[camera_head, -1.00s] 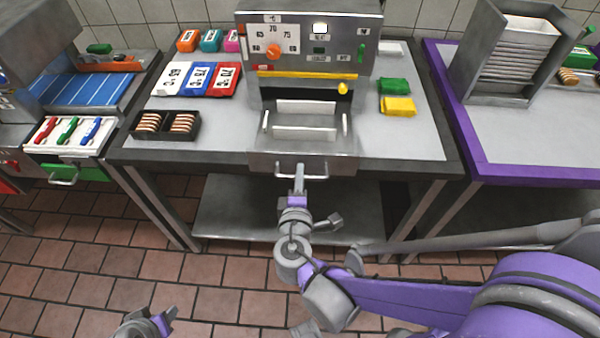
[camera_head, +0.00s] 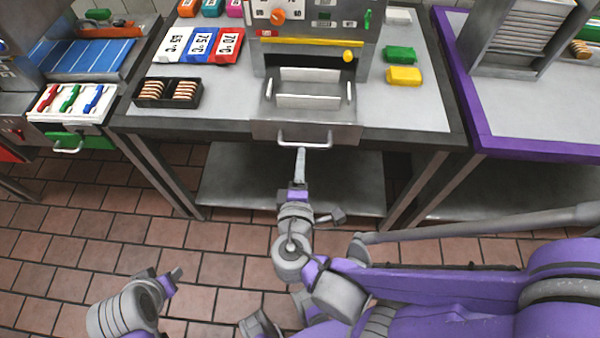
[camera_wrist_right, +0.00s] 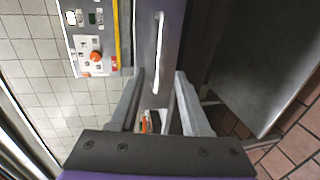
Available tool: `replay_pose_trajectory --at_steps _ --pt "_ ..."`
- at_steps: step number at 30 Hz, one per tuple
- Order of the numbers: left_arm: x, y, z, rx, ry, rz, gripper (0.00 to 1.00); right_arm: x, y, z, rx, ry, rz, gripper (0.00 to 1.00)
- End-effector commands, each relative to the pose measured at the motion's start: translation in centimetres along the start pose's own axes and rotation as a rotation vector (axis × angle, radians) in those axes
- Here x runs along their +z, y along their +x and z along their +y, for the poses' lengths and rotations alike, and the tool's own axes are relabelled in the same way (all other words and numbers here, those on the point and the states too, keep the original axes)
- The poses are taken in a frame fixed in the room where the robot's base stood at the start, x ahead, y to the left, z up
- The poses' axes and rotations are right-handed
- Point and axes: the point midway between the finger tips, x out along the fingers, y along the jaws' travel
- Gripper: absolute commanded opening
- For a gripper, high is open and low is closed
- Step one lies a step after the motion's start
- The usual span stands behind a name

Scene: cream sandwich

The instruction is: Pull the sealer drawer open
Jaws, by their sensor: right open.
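The sealer (camera_head: 310,35) is a grey machine on the middle table. Its drawer (camera_head: 285,131) sticks out toward me, with its grey front at the table's front edge and its tray showing behind. A pale bar handle (camera_head: 305,145) is on that front. My right gripper (camera_head: 300,163) is just on my side of the handle. In the right wrist view its fingers (camera_wrist_right: 160,72) are apart, and the handle (camera_wrist_right: 158,45) appears ahead between them, not gripped. My left gripper (camera_head: 163,281) is low at the left, far from the drawer; its jaw opening is unclear.
On the table (camera_head: 425,115) are a black tray of sandwich pieces (camera_head: 168,92), temperature cards (camera_head: 200,45), and green and yellow packets (camera_head: 403,75). A purple-edged table (camera_head: 530,140) stands right. Tiled floor in front is open.

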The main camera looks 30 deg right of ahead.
Motion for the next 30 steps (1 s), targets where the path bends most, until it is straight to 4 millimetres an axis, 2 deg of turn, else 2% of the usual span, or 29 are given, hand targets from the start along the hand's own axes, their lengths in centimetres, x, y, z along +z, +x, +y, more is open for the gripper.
replay_pose_trajectory --at_steps 3,10,30 --pt "-0.2 -0.3 0.0 0.000 0.000 0.001 0.50 -0.1 -1.9 0.1 0.000 0.000 0.007 0.47" --pt "-0.3 -0.4 0.0 0.000 0.000 0.002 0.50 -0.1 -3.8 0.0 0.000 0.001 0.003 0.47" --pt "-0.3 -0.5 0.0 0.000 0.000 0.002 0.50 0.0 -4.1 0.0 -0.001 0.001 -0.001 0.47"
